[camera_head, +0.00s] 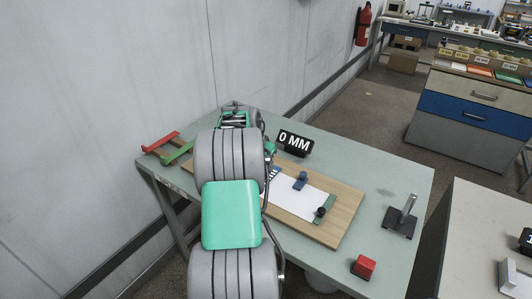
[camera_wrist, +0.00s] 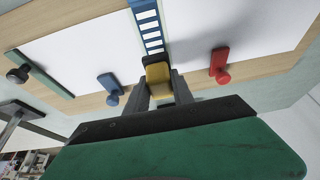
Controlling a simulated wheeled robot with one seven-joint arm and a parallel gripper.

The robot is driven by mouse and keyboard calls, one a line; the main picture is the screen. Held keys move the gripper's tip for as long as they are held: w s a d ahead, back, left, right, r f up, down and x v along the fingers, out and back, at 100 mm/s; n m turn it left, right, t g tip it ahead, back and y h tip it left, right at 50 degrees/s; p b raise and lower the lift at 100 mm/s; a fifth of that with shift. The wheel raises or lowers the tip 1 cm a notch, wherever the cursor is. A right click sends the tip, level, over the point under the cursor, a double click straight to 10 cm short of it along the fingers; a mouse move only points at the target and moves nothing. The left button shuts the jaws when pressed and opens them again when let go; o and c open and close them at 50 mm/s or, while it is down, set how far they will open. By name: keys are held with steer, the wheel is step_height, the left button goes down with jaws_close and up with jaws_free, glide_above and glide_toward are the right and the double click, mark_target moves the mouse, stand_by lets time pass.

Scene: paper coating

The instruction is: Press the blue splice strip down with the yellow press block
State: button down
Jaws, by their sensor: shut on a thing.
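The yellow press block (camera_wrist: 158,76) is between the two fingers of my gripper (camera_wrist: 161,92), which is shut on it in the wrist view. The block has a dark end facing the strip. The blue splice strip (camera_wrist: 148,24), with white slots, runs from the top edge of the wrist view to the block. I cannot tell whether the block touches the strip. In the head view a bit of the strip (camera_head: 275,172) shows beside my arm, which hides the block and gripper. White paper (camera_wrist: 75,45) lies on both sides of the strip.
A wooden board (camera_head: 346,211) carries the paper, a blue clamp (camera_wrist: 109,84), a red clamp (camera_wrist: 219,62) and a green bar (camera_wrist: 38,73). A "0 MM" sign (camera_head: 295,142) stands behind. A red block (camera_head: 363,267) and a dark stand (camera_head: 400,223) are at right.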

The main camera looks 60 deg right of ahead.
steer(key=shift+r+p, duration=0.95)
steer(key=shift+r, duration=1.1)
